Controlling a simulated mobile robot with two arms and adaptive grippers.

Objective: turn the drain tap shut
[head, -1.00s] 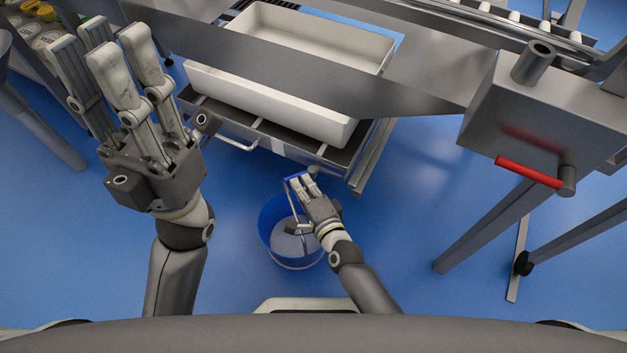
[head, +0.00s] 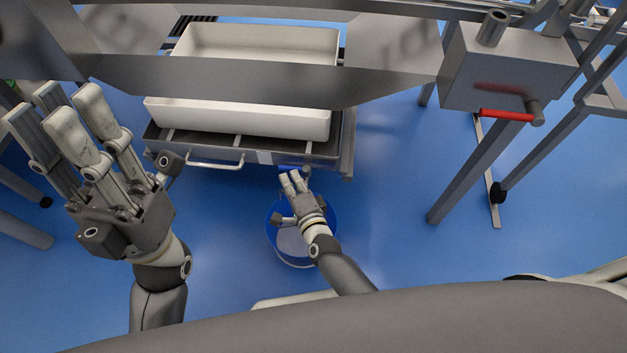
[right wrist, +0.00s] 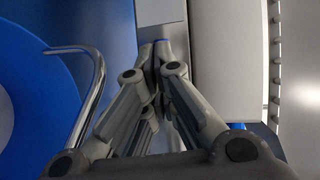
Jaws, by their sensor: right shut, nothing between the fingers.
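The drain tap, with a blue lever (head: 286,169), is at the front edge of the trolley in the head view, above the blue bucket (head: 272,243). My right gripper (head: 291,181) is right at the tap and partly hides it, so I cannot tell the lever's exact angle. In the right wrist view my right gripper (right wrist: 152,68) has its fingers together with nothing between them. A bit of blue (right wrist: 146,49) shows just past the fingertips; contact is unclear. My left gripper (head: 85,115) is open and empty, raised at the left, away from the tap.
The trolley (head: 335,150) carries a white tub (head: 322,122) and has a metal pull handle (head: 215,165). A steel beam (head: 250,80) crosses above it. A metal box (head: 510,70) with a red lever (head: 505,115) stands at the right. The floor right of the bucket is free.

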